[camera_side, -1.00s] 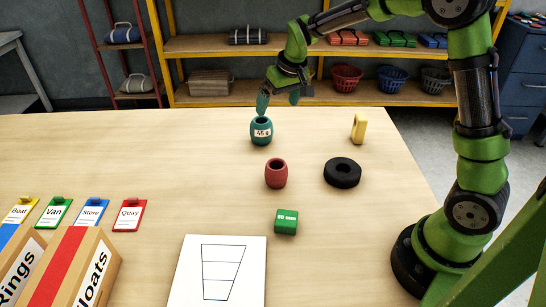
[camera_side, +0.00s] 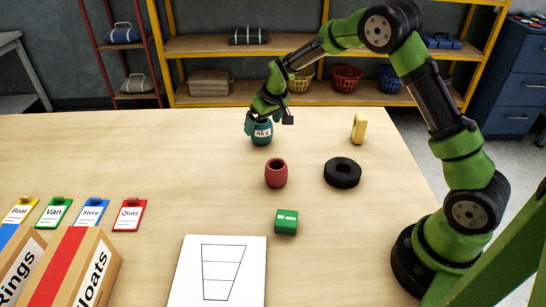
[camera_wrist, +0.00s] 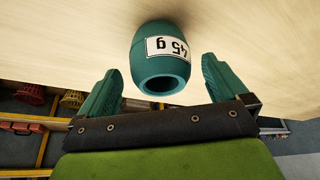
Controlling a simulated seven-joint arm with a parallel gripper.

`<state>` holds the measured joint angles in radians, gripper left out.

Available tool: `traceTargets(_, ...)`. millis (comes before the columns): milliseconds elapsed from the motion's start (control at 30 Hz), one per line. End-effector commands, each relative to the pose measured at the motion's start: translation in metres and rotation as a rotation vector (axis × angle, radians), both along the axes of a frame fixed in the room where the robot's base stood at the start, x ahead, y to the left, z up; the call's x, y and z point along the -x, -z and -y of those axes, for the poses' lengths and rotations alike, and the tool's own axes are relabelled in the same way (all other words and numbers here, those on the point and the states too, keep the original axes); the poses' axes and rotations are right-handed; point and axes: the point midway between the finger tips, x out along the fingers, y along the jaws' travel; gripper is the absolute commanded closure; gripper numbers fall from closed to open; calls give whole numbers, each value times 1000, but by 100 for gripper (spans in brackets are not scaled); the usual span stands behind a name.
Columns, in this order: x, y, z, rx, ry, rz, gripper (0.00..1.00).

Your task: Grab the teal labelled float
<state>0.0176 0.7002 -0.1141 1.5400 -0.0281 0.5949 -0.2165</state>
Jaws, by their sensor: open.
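The teal float (camera_side: 262,134) stands upright on the table, toward the back, with a white label reading 45 g. In the wrist view the teal float (camera_wrist: 160,60) shows its dark open hole, and its label appears upside down. My gripper (camera_side: 258,118) is at the top of the float, behind and above it in the side view. In the wrist view my gripper (camera_wrist: 158,85) is open, with one teal finger on each side of the float's near end. A gap shows between each finger and the float. The exact depth of the fingers is hard to tell.
A red float (camera_side: 276,173), a black ring (camera_side: 342,172), a yellow piece (camera_side: 359,128) and a green block (camera_side: 287,222) stand nearby. Boxes (camera_side: 75,265), coloured tags (camera_side: 92,214) and a white board (camera_side: 217,270) lie in front. The table's left middle is clear.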

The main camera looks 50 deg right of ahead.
Motion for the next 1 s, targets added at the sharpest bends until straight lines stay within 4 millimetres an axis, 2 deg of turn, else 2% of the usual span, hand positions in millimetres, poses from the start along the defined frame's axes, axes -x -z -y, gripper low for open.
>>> traceTargets(100,-6,20,0,-2,1,-5,0)
traceTargets(233,-13,35,1,-1,1,-3,0)
traceTargets(567,-16,41,1,-1,1,-1,2)
traceTargets(900,-16,40,1,-1,1,-1,54)
traceTargets(1000,-16,40,1,0,0,0,56)
